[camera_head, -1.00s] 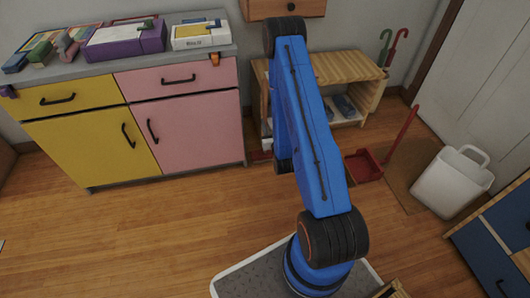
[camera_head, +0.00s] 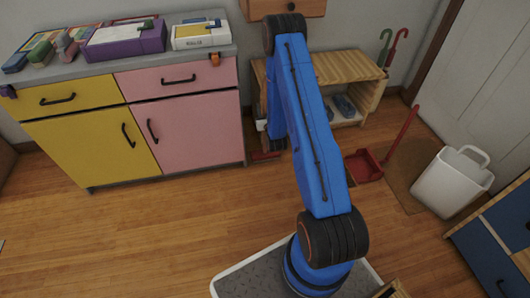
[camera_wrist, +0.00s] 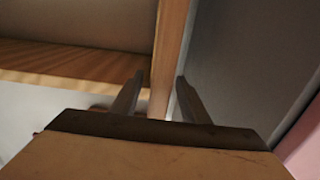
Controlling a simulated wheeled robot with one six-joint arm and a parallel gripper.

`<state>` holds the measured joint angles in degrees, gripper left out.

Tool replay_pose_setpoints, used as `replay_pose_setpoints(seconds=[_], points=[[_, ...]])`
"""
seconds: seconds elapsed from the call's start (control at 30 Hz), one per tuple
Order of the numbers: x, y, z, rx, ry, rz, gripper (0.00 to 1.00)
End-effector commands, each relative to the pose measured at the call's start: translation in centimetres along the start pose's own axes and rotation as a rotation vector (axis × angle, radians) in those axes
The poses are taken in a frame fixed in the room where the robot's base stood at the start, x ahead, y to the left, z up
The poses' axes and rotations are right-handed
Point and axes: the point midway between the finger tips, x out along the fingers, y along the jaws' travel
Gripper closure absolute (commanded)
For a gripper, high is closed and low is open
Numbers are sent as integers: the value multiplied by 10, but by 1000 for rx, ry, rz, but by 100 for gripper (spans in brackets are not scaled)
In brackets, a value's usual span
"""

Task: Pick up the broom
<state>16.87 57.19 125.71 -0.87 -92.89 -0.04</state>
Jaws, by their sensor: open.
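A low red piece (camera_head: 264,156) lies on the floor between the pink cabinet and the wooden bench. It may be the broom's head, but no handle clearly shows, and my arm covers part of that area. My gripper (camera_wrist: 158,82) is open in the wrist view. Its two dark fingers stand apart with a pale wooden upright (camera_wrist: 168,60) seen beyond and between them. I cannot tell whether this upright is the bench's side or a handle. Nothing is clearly held. A red dustpan (camera_head: 364,166) with a long upright handle stands right of my arm.
The wooden bench (camera_head: 350,64) holds shoes on its lower shelf. The pink and yellow cabinet (camera_head: 190,125) stands left of it, with boxes on top. A white bin (camera_head: 450,182) and a blue cabinet (camera_head: 495,245) are at the right. The floor at front left is clear.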

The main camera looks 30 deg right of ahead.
Motion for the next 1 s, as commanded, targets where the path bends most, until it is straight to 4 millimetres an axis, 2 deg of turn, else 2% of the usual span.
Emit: replay_pose_setpoints(seconds=[0.13,0.4,0.57,0.6,1.0], points=[[13,0,0,0,1,0,59],[15,0,0,0,0,0,59],[15,0,0,0,0,0,97],[15,0,0,0,0,0,100],[15,0,-6,0,3,0,100]])
